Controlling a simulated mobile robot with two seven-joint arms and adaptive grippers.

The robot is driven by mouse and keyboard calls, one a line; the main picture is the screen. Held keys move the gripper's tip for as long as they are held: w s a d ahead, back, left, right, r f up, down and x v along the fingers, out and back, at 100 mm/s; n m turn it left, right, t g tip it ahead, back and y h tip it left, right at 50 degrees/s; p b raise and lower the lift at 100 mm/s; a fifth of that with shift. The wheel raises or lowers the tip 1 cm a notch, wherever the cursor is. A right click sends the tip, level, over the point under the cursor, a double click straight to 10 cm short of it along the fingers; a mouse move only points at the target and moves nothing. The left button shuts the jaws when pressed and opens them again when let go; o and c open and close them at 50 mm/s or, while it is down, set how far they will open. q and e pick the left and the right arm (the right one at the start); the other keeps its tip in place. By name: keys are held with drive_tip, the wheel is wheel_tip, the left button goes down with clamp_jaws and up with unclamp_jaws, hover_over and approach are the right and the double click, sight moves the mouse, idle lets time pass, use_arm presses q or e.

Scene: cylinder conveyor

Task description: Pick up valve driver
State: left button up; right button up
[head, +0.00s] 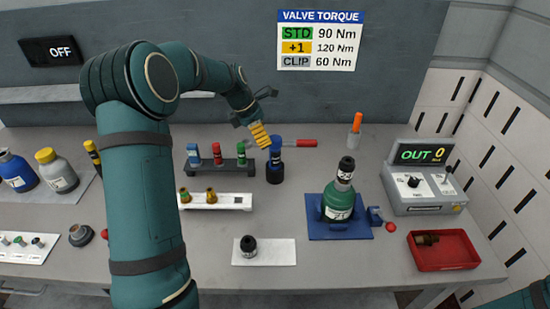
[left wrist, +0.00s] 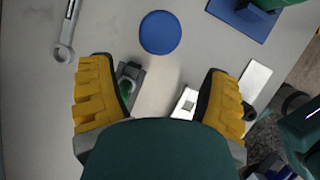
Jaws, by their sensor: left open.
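The likely valve driver is an upright tool (head: 275,160) with a blue top and a dark lower body, standing on the table in the head view. In the left wrist view its round blue top (left wrist: 160,32) shows beyond the fingertips, between their lines. My left gripper (head: 259,132) hangs just above and left of it in the head view, with yellow finger pads. In the left wrist view the gripper (left wrist: 160,78) is open, with nothing between the fingers. My right gripper is out of view.
A rack (head: 220,166) with blue, red and green pieces stands left of the tool. A white holder (head: 228,201) lies in front. A red-handled tool (head: 300,143) lies behind. A green cylinder (head: 338,205) stands on a blue base (head: 350,232). A red tray (head: 450,262) is front right.

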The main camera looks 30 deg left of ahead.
sight(273, 151)
use_arm(q)
drive_tip(key=x, duration=0.8)
drive_tip(key=shift+w+f+b, duration=0.25)
drive_tip(key=shift+w+b, duration=0.05)
drive_tip(key=shift+r, duration=0.15)
clamp_jaws()
